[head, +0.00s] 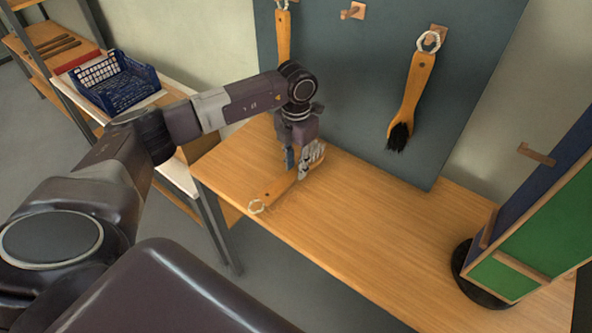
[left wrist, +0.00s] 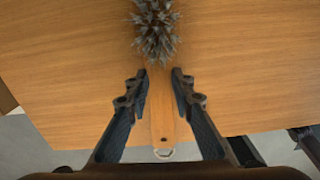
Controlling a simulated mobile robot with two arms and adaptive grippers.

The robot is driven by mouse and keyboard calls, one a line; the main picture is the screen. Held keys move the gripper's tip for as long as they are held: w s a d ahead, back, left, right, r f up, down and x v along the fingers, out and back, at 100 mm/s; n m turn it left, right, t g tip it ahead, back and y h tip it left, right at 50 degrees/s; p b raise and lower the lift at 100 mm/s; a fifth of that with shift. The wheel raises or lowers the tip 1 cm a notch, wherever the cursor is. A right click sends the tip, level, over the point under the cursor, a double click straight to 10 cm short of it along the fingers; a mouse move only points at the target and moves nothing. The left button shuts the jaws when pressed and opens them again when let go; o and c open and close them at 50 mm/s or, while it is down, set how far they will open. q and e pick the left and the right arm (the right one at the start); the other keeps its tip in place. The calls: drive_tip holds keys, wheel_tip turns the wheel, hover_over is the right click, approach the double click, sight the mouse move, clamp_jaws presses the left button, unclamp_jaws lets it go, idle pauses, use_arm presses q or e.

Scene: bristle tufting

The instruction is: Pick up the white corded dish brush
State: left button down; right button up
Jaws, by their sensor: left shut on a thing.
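A wooden dish brush (head: 274,190) with a white cord loop at its handle end lies on or just above the wooden workbench. Its grey bristle head (left wrist: 156,30) is at the top of the left wrist view, and the handle (left wrist: 164,118) runs down between the fingers. My left gripper (head: 296,166) is down at the bench, shut on the handle near the bristle head. In the head view the fingers partly cover the brush. I cannot tell whether the brush is lifted.
Two more brushes with white cords hang on the dark board (head: 350,90): one at the left (head: 283,38), one with black bristles (head: 410,88). A bare peg (head: 352,11) is between them. A green and blue stand (head: 540,215) is right. A blue crate (head: 118,88) sits left. The bench (head: 370,225) is clear mid-right.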

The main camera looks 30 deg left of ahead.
sight(296, 170)
use_arm(q)
wheel_tip(296, 170, up, 18)
drive_tip(key=b, duration=0.2)
drive_tip(key=shift+r, duration=0.1)
idle(0.5)
